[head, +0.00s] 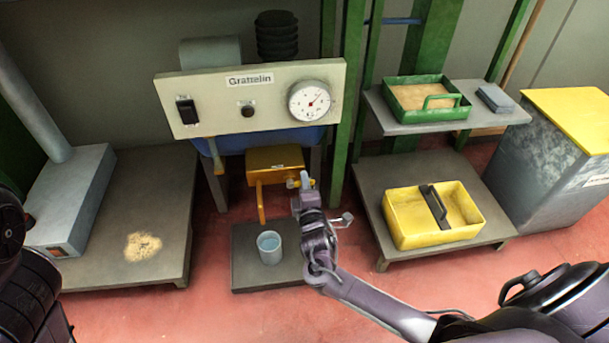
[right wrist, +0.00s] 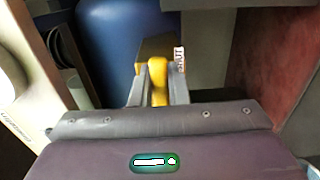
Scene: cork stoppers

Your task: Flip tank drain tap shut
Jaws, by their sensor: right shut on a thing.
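The tank (head: 230,141) is blue and sits behind a pale panel; it also shows in the right wrist view (right wrist: 120,40). My right gripper (head: 304,181) is beside an orange box-shaped fitting (head: 275,160) under the tank. In the right wrist view my right gripper (right wrist: 159,88) is shut on the yellow tap lever (right wrist: 159,92), a finger on each side. A small label (right wrist: 180,61) reading "SHUT" is just beyond the fingers on the right. The head view hides most of the lever behind the gripper. My left gripper is not in view.
A grey cup (head: 269,252) stands on a low dark slab (head: 243,278) below the fitting. A panel (head: 210,107) with a dial (head: 309,101) is above. A yellow tray (head: 407,220) and green tray (head: 400,119) stand on shelves at right.

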